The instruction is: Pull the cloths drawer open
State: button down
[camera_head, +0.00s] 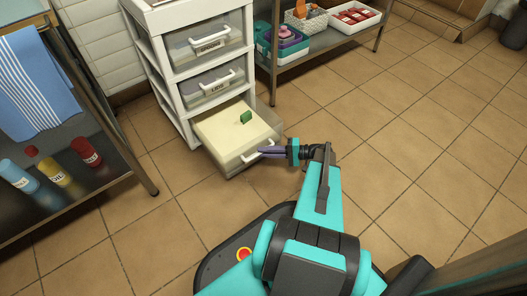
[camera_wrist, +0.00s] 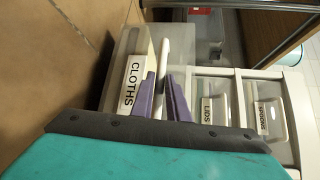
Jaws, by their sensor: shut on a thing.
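The cloths drawer (camera_head: 236,165) is the lowest of three in a white drawer unit (camera_head: 164,98). It stands well out from the unit, with a pale, flat surface showing inside and a small green thing (camera_head: 246,117) on it. In the wrist view its clear front carries a CLOTHS label (camera_wrist: 133,85). My gripper (camera_head: 264,152) is at the drawer's front. Its purple fingers are on either side of the white bar handle (camera_wrist: 164,55), shut on it. The fingers hide part of the handle.
The lids drawer (camera_head: 215,86) and the top drawer (camera_head: 209,44) above are shut. A shelf (camera_head: 330,40) with bins stands right of the unit. A metal rack with bottles (camera_head: 60,172) and a blue striped towel (camera_head: 38,85) is at left. Tiled floor (camera_head: 400,130) at right is clear.

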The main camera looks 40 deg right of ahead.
jog(key=shift+w+d, duration=0.1)
jog(key=shift+d, duration=0.25)
jog(key=c, duration=2.2)
grip_release()
jog(key=o, duration=0.4)
jog(key=shift+a, duration=0.2)
jog(key=shift+o, duration=0.3)
jog(key=shift+w+a, duration=0.1)
jog(key=shift+a, duration=0.05)
jog(key=p+v, duration=0.4)
jog(key=v, duration=1)
jog(key=shift+p, duration=0.3)
jog(key=shift+w+a+r, duration=0.1)
jog(key=shift+w, duration=0.05)
